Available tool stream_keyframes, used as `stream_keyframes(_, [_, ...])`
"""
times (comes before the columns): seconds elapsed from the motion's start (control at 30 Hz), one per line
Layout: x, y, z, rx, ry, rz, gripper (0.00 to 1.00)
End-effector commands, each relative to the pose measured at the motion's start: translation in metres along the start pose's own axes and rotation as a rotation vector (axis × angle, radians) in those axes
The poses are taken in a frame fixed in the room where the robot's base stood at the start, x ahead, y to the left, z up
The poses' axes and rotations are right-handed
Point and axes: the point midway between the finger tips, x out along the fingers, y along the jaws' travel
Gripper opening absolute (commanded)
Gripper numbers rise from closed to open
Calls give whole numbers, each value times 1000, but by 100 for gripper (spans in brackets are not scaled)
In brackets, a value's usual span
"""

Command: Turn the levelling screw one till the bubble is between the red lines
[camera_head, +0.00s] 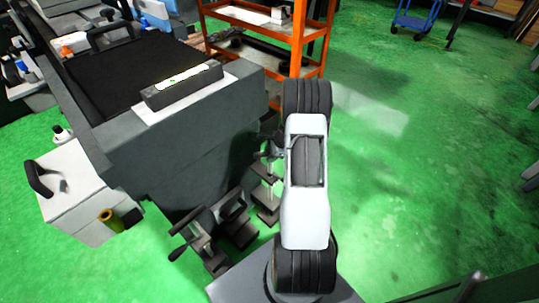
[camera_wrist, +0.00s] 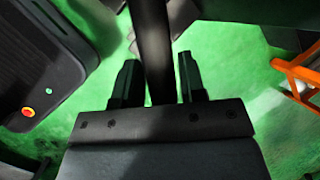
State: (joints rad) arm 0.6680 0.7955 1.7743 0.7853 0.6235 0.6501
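A grey spirit level (camera_head: 183,86) with a white vial lies on a light plate on the machine. Small green marks show in the vial's left part; the red lines and the bubble's exact place are too small to tell. Dark levelling screw assemblies stand at the machine's foot, one at the front (camera_head: 204,246) and one further back (camera_head: 265,190), partly beside my arm. Which is screw one, I cannot tell. In the wrist view my gripper (camera_wrist: 158,68) is open, its fingers on either side of a dark bar (camera_wrist: 153,40), with a gap visible at the left. My gripper is not clear in the head view.
The grey machine (camera_head: 180,150) stands left of my arm. A white box with a black handle (camera_head: 72,190) is at its front left. An orange shelf (camera_head: 275,45) stands behind, also in the wrist view (camera_wrist: 297,72).

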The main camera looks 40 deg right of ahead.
Motion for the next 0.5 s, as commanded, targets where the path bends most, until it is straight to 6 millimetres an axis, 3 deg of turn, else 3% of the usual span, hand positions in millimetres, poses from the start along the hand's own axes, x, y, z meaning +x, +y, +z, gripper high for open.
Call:
stream_keyframes(0.37, [0,0,0,0,0,0,1])
stream_keyframes(0.5, [0,0,0,0,0,-1,0])
